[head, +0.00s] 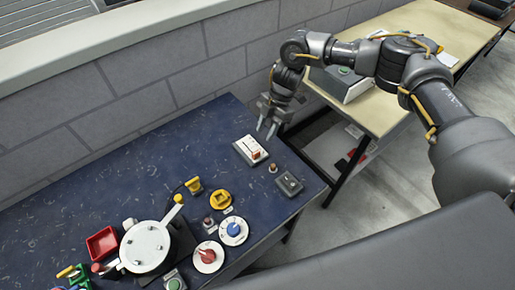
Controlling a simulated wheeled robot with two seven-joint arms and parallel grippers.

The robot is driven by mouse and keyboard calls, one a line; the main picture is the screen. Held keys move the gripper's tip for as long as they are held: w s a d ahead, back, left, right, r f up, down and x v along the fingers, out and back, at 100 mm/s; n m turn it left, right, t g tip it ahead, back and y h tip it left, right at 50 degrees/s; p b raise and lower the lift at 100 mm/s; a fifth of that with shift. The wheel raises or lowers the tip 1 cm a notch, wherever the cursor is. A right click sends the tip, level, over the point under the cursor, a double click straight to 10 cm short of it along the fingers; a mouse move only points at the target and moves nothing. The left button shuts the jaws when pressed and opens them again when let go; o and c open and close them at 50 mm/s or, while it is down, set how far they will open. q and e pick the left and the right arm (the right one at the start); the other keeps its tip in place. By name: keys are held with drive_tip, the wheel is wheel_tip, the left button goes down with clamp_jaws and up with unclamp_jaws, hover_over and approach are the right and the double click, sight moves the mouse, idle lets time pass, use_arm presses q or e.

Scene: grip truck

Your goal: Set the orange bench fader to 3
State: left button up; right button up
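A white panel with an orange-red part, which looks like the orange bench fader (248,146), sits on the dark blue bench (150,165) near its right end. Its scale and setting are too small to read. My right gripper (267,130) hangs just behind and to the right of the fader, its fingers pointing down. The two fingers show apart with nothing between them. The gripper looks clear of the fader, though its exact height is hard to judge. My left gripper is not in view.
A small knob (273,168) and a grey switch box (289,183) stand right of the fader. Red and blue dials (233,231), yellow parts, a red tray (102,243) and a white round device (146,246) crowd the front. A grey wall runs behind; the bench's back middle is clear.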

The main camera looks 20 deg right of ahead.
sight(257, 152)
drive_tip(key=p+x, duration=0.2)
drive_tip(key=x, duration=0.6)
drive_tip(key=shift+s+a+f, duration=0.1)
drive_tip(key=shift+a+f, duration=0.25)
drive_tip(key=shift+f, duration=0.35)
clamp_jaws()
